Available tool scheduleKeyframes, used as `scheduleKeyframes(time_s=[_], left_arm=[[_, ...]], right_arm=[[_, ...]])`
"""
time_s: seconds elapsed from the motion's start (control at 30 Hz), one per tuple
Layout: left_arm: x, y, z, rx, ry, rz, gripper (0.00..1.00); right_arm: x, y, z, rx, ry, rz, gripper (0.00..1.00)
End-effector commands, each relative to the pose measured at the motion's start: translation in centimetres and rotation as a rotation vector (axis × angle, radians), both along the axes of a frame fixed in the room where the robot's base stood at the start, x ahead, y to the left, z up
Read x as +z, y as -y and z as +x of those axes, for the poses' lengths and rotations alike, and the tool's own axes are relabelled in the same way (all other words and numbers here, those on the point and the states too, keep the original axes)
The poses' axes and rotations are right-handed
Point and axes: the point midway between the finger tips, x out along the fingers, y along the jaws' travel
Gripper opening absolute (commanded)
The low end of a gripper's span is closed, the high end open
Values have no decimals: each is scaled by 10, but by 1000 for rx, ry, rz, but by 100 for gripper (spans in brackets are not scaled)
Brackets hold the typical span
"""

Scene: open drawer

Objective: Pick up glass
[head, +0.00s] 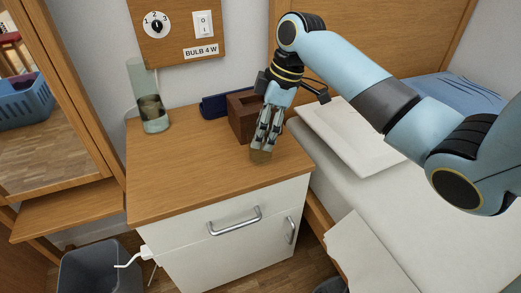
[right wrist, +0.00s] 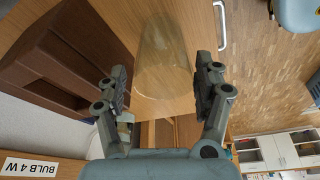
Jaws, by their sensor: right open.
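A clear glass (right wrist: 163,50) shows in the right wrist view, between the two fingers of my right gripper (right wrist: 163,78), with a gap on each side. In the head view the glass (head: 261,157) is a small see-through shape on the nightstand top, just below the fingertips and partly hidden by them. My right gripper (head: 266,138) is open and points down over the right part of the nightstand (head: 190,180). My left gripper is not in view.
A brown wooden box (head: 239,120) stands close behind the gripper, with a dark blue case (head: 213,106) beside it. A tall greenish glass vessel (head: 153,112) stands at the back left. The front left of the top is clear. A bed (head: 365,165) lies to the right.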

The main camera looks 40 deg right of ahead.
Motion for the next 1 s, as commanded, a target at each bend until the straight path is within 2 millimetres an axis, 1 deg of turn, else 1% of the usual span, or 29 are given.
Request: scheduleKeyframes(time_s=[0.13,0.2,0.27,0.33,0.5,0.53,0.9,1.0], left_arm=[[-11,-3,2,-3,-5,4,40],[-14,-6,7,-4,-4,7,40],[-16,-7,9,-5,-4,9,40],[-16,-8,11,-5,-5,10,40],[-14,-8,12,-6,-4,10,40],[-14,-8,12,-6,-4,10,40],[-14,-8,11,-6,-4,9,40],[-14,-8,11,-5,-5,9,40]], right_arm=[[-24,-10,3,0,-4,3,68],[-35,-14,4,0,-5,4,68],[-42,-15,6,0,-5,2,68],[-45,-16,7,1,-2,0,68],[-42,-16,7,0,0,0,68],[-42,-16,7,0,0,0,67],[-42,-16,7,0,-1,1,19],[-42,-16,7,0,-1,1,18]])
